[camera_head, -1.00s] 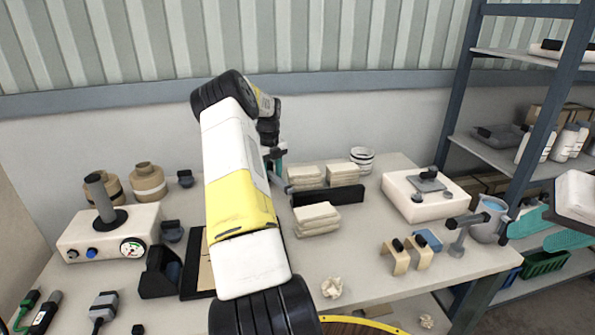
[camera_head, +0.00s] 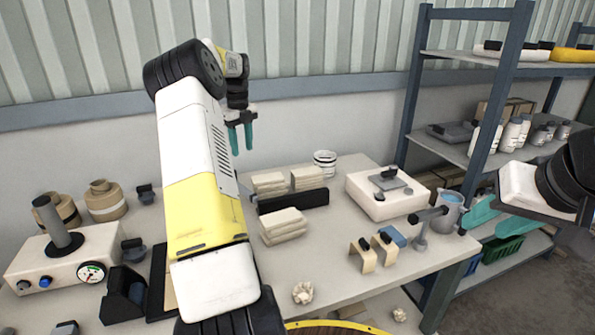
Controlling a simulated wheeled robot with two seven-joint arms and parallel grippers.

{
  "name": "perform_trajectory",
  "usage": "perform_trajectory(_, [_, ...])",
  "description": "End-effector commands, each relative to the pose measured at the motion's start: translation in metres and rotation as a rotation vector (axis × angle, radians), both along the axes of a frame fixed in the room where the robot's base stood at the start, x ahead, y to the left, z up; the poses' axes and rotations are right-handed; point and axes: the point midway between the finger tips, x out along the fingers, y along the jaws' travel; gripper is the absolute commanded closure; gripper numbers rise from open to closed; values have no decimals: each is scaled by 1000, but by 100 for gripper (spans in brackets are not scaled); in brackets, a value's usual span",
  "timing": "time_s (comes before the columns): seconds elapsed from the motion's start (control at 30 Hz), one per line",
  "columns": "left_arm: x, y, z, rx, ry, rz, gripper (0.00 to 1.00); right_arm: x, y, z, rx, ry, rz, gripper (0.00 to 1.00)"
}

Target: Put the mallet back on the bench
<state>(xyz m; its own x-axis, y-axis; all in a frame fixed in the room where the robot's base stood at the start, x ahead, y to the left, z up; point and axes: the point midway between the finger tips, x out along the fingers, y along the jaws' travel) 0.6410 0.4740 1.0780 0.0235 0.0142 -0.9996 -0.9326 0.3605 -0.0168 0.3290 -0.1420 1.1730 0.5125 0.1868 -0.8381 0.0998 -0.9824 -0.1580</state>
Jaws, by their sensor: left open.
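My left gripper (camera_head: 240,128), with two teal fingers apart, hangs open and empty above the back of the bench (camera_head: 350,222), in front of the wall. Its arm covers part of the bench's left half. My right gripper (camera_head: 482,224) comes in from the right, its teal fingers beside the bench's right end, near a jug; the picture does not settle how far they are spread. A grey upright tool with a dark crosswise head (camera_head: 428,214) stands at the bench's right end. I cannot tell if it is the mallet; no other clear mallet shows.
A jug with blue contents (camera_head: 449,208) stands at the bench's right end. A white box (camera_head: 370,203), pale stacks (camera_head: 284,226), and two tan brackets (camera_head: 362,256) are on the bench. A blue-framed shelf rack (camera_head: 497,85) stands right.

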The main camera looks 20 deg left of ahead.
Motion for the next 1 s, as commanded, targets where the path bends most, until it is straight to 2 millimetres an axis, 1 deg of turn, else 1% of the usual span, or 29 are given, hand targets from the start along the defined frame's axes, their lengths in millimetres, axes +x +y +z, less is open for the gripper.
perform_trajectory(0.03, [-1, -26, 24, 16, -25, 46, 58, 0, 0, 0, 0, 0, 0, 60])
perform_trajectory(0.13, [-12, -75, 60, 30, -75, 196, 58, 0, 0, 0, 0, 0, 0, 60])
perform_trajectory(0.17, [-17, -89, 69, 30, -90, 245, 58, 0, 0, 0, 0, 0, 0, 60])
perform_trajectory(0.2, [-25, -108, 81, 27, -114, 311, 58, 0, 0, 0, 0, 0, 0, 60])
perform_trajectory(0.27, [-40, -134, 98, 18, -150, 414, 58, 0, 0, 0, 0, 0, 0, 60])
perform_trajectory(0.3, [-51, -151, 107, 7, -172, 485, 58, 0, 0, 0, 0, 0, 0, 60])
perform_trajectory(0.37, [-70, -175, 120, -16, -205, 592, 58, 0, 0, 0, 0, 0, 0, 60])
perform_trajectory(0.4, [-84, -190, 126, -35, -226, 666, 58, 0, 0, 0, 0, 0, 0, 60])
perform_trajectory(0.47, [-105, -211, 134, -71, -257, 778, 58, 0, 0, 0, 0, 0, 0, 60])
perform_trajectory(0.5, [-121, -223, 138, -101, -274, 854, 58, 0, 0, 0, 0, 0, 0, 60])
perform_trajectory(0.57, [-145, -241, 142, -150, -296, 970, 58, 0, 0, 0, 0, 0, 0, 60])
perform_trajectory(0.63, [-173, -260, 143, -218, -315, 1105, 58, 0, 0, 0, 0, 0, 0, 60])
perform_trajectory(0.7, [-202, -277, 140, -296, -321, 1242, 58, 0, 0, 0, 0, 0, 0, 60])
perform_trajectory(0.77, [-226, -290, 136, -368, -317, 1356, 58, 0, 0, 0, 0, 0, 0, 60])
perform_trajectory(0.8, [-241, -298, 131, -414, -308, 1429, 58, 0, 0, 0, 0, 0, 0, 60])
perform_trajectory(0.9, [-273, -313, 118, -524, -272, 1590, 58, 0, 0, 0, 0, 0, 0, 60])
perform_trajectory(1.0, [-295, -323, 106, -607, -230, 1709, 58, 0, 0, 0, 0, 0, 0, 60])
